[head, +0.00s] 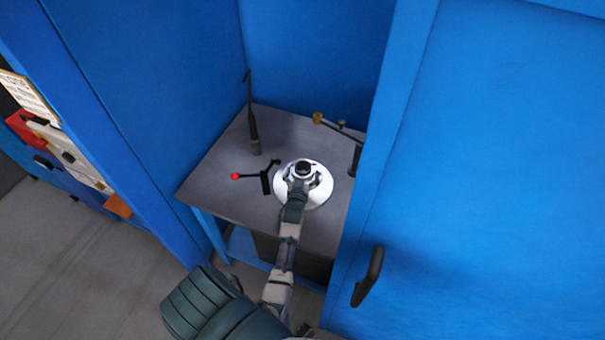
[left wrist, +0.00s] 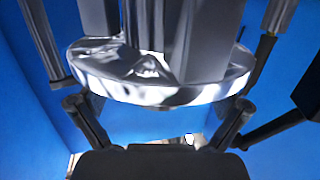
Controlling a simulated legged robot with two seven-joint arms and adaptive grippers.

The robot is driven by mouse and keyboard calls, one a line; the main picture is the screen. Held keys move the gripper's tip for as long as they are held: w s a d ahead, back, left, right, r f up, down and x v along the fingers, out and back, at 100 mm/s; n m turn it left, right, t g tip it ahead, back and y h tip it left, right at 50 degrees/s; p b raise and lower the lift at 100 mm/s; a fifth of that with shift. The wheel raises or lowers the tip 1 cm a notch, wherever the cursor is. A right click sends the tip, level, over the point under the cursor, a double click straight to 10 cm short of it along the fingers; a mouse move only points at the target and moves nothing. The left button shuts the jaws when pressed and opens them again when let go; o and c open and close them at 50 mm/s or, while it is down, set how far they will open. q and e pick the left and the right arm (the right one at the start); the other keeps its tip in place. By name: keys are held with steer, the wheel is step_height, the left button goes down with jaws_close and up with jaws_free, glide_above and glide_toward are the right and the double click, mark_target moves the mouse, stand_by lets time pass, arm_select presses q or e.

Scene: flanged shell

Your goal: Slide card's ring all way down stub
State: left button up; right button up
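I cannot make out a ring or a stub in either view. Several card-like pieces hang at the far left of the head view, among them a white sheet (head: 28,95) and an orange piece (head: 118,206). My left gripper (head: 298,186) is at the near side of a shiny flanged shell (head: 318,193) standing on a grey table. In the left wrist view, the shell's polished flange (left wrist: 150,90) lies between the spread fingers. The fingers look open; contact with the flange is unclear. My right gripper is not in view.
The grey table (head: 222,168) stands in a blue enclosure. A dark upright rod (head: 254,125), a red-knobbed lever (head: 236,176) and a yellow-tipped arm (head: 318,118) surround the shell. A blue door (head: 480,170) with a black handle (head: 370,276) is at right.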

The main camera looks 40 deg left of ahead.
arm_select(q)
steer(key=shift+s+f, duration=0.1)
steer(key=shift+f, duration=0.3)
steer(key=shift+s+d, duration=0.3)
steer(key=shift+s, duration=0.05)
steer(key=v, duration=1.1)
steer(key=shift+r, duration=0.35)
